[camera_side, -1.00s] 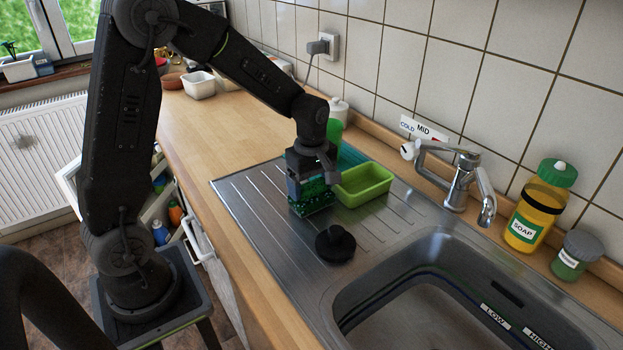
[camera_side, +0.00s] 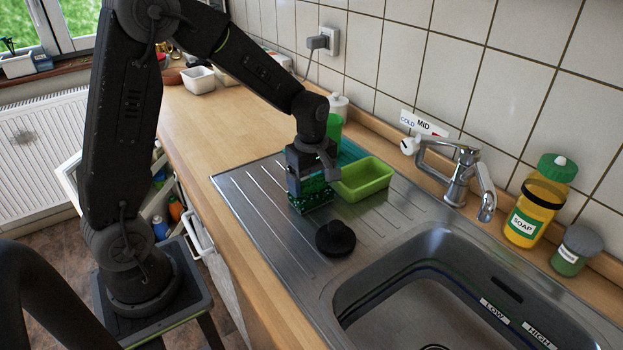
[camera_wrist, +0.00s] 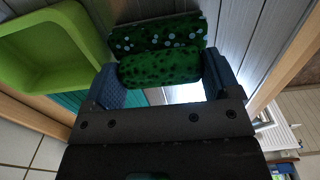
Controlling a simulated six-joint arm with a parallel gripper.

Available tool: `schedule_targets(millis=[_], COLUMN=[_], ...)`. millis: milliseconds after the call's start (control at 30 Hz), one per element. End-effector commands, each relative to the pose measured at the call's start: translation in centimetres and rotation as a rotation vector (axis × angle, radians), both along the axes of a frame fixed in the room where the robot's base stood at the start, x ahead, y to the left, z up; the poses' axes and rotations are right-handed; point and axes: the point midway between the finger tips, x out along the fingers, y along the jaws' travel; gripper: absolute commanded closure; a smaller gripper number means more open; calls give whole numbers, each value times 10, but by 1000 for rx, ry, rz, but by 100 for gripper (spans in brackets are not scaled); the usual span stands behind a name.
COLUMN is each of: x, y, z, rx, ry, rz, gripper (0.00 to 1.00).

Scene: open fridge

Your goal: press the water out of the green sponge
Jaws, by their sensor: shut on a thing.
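My gripper (camera_side: 310,172) points down over the steel drainboard, left of the green tray. It is shut on the green sponge (camera_side: 312,200), whose dark green speckled body shows below the fingers at the drainboard. In the wrist view the sponge (camera_wrist: 160,68) lies between my two blue-grey fingers (camera_wrist: 163,84). A darker green part with pale spots shows just beyond it. I cannot tell whether the sponge touches the steel, and no water is clearly seen coming out.
The light green tray (camera_side: 364,186) stands close right of my gripper, also in the wrist view (camera_wrist: 50,20). A black plug (camera_side: 335,240) lies in front on the drainboard (camera_side: 262,225). The sink (camera_side: 440,270), tap (camera_side: 462,178) and soap bottle (camera_side: 530,220) are to the right.

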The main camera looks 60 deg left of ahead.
Motion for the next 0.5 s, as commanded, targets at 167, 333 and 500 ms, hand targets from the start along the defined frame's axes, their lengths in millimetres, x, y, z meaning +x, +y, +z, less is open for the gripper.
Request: schedule_targets(millis=[167, 333, 500], x=[0, 0, 0], y=[0, 0, 0], z=[-2, -3, -4], rx=[0, 0, 0], ry=[0, 0, 0], rz=[0, 0, 0], gripper=[44, 44, 44])
